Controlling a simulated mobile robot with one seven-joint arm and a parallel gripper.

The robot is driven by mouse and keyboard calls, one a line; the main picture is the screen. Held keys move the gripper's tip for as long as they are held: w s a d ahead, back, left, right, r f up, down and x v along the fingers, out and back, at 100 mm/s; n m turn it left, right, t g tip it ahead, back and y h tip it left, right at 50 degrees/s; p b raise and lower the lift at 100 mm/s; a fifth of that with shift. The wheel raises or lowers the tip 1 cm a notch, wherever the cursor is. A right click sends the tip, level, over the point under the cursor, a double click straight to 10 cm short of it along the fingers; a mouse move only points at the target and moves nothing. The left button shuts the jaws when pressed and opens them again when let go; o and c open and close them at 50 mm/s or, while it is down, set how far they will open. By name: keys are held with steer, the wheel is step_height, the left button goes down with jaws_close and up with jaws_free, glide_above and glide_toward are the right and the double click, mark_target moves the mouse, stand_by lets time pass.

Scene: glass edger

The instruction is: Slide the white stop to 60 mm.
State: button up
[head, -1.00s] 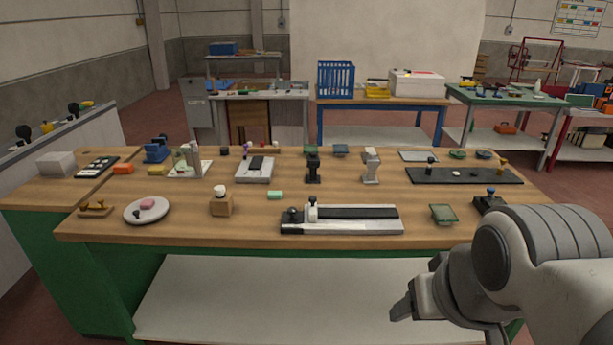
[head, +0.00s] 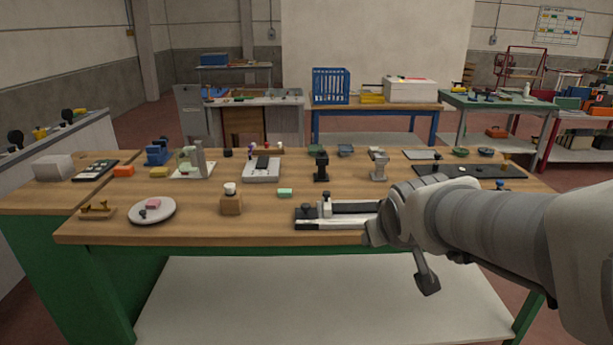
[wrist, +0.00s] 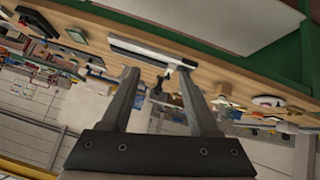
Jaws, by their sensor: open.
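The white stop (head: 326,207) has a dark knob on top and sits near the left end of a long slide rail (head: 350,222) at the front of the wooden bench. A black block with a knob stands at the rail's left end. My arm hides the rail's right end in the head view. In the wrist view the rail (wrist: 140,48) lies beyond the fingertips, with the white stop (wrist: 172,66) at its near-right part. My gripper (wrist: 156,72) is open and empty, apart from the stop. The scale marks are too small to read.
On the bench (head: 260,232), a wooden block with a white knob (head: 231,200) and a green block (head: 285,193) stand left of the rail. A round white plate (head: 152,211) lies farther left. Black and grey upright stands (head: 321,167) are behind the rail.

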steer(key=w+f+t+y+b, duration=0.2)
steer(key=w+f+t+b, duration=0.2)
steer(key=w+f, duration=0.3)
steer(key=w+a+f+t+y+b, duration=0.1)
steer(key=w+f+t+y+b, duration=0.2)
steer(key=w+f, duration=0.5)
steer(key=w+t+b, duration=0.1)
steer(key=w+b, duration=0.1)
steer(key=w, duration=0.6)
steer(key=shift+a+n+y+b, duration=0.3)
steer(key=shift+n+b, duration=0.1)
